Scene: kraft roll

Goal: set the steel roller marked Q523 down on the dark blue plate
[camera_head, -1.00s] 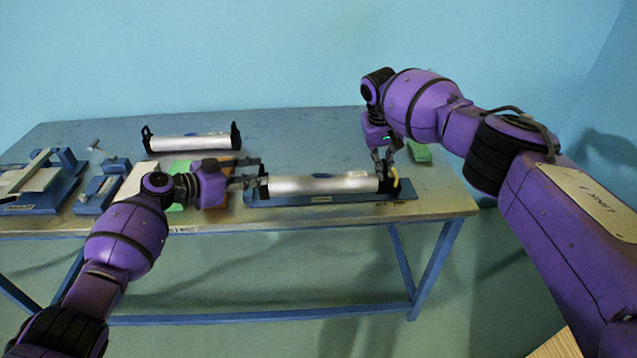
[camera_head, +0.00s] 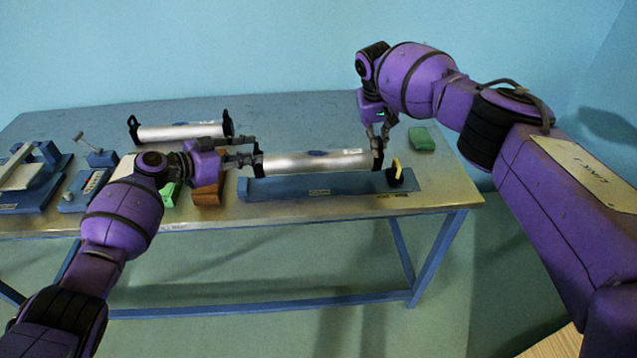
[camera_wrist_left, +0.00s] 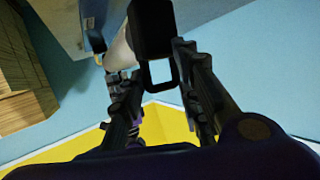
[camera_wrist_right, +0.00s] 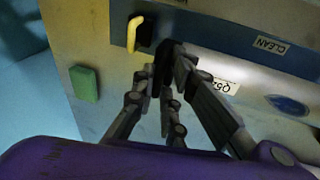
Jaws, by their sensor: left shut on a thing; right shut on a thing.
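The steel roller (camera_head: 315,163) is a bright cylinder with black ends, held roughly level. A tag reading "Q5", partly hidden, shows on the roller in the right wrist view (camera_wrist_right: 258,82). My left gripper (camera_head: 252,158) is shut on its left black end, which also shows in the left wrist view (camera_wrist_left: 154,35). My right gripper (camera_head: 377,142) is shut on its right black end. The long dark blue plate (camera_head: 330,184) lies beneath the roller, a gap showing between them. Its "CLEAN" label shows in the right wrist view (camera_wrist_right: 271,46).
A yellow hooked piece on a black block (camera_head: 397,172) stands at the plate's right end. A second roller (camera_head: 182,131) in black end pieces lies behind left. A green block (camera_head: 421,139) sits right; an orange-brown block (camera_head: 207,190) and blue fixtures (camera_head: 85,188) are left.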

